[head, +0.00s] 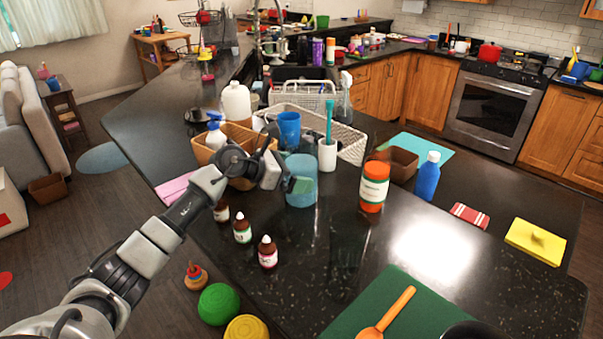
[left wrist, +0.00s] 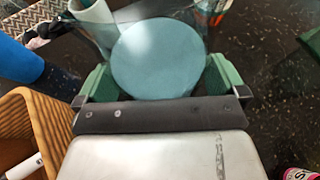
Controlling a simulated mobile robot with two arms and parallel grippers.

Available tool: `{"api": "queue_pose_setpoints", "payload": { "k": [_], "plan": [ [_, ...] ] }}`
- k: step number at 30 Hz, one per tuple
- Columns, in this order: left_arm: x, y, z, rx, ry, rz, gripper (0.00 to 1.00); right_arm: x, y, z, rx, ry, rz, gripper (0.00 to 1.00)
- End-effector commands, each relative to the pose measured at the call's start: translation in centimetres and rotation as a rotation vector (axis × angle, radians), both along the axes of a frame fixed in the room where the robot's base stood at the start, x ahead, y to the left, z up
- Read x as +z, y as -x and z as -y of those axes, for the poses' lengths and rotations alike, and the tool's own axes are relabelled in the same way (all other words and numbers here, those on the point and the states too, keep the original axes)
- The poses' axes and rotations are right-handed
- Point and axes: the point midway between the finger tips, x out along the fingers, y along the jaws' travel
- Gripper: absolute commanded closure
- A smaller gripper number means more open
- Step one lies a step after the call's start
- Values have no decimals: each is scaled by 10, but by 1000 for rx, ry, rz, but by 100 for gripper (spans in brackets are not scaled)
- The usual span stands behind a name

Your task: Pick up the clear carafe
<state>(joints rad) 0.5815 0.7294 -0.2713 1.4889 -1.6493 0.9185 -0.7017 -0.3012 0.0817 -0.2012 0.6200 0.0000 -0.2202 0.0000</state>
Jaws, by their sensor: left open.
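A see-through, pale blue cylindrical vessel (head: 300,170), the likeliest clear carafe, stands upright on the dark counter beside the basket. In the left wrist view its round, pale blue top (left wrist: 157,52) fills the space between my green fingertips. My left gripper (head: 298,186) is open, reaching in from the left, with one finger on either side of the vessel. I cannot tell whether the fingers touch it. Its lower part is partly hidden in the wrist view.
A wooden basket (head: 204,151), a blue cup (head: 289,128) and a white tumbler (head: 327,155) with a teal brush crowd the vessel. Several small brown bottles (head: 242,228) stand in front. An orange jar (head: 374,185) stands to the right. The counter between jar and green mat (head: 425,312) is mostly clear.

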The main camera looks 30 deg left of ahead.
Motion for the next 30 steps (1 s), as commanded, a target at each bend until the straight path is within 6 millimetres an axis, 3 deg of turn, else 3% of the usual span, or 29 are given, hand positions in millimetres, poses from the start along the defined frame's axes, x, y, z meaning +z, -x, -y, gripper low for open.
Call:
{"api": "queue_pose_setpoints", "payload": {
  "k": [3, 15, 25, 30],
  "plan": [
    [0, 0, 0, 0, 0, 0, 3, -1, 0, 1, 0, 1, 0, 37],
    [0, 0, 0, 0, 1, 1, 63, 0, -1, 1, -1, 1, 1, 37],
    [6, 0, -1, 1, 1, 7, 63, -2, -1, 0, -2, 0, 2, 37],
    [20, 0, -1, 1, 0, 11, 63, -11, -1, -1, -3, -1, 2, 37]
  ]
}}
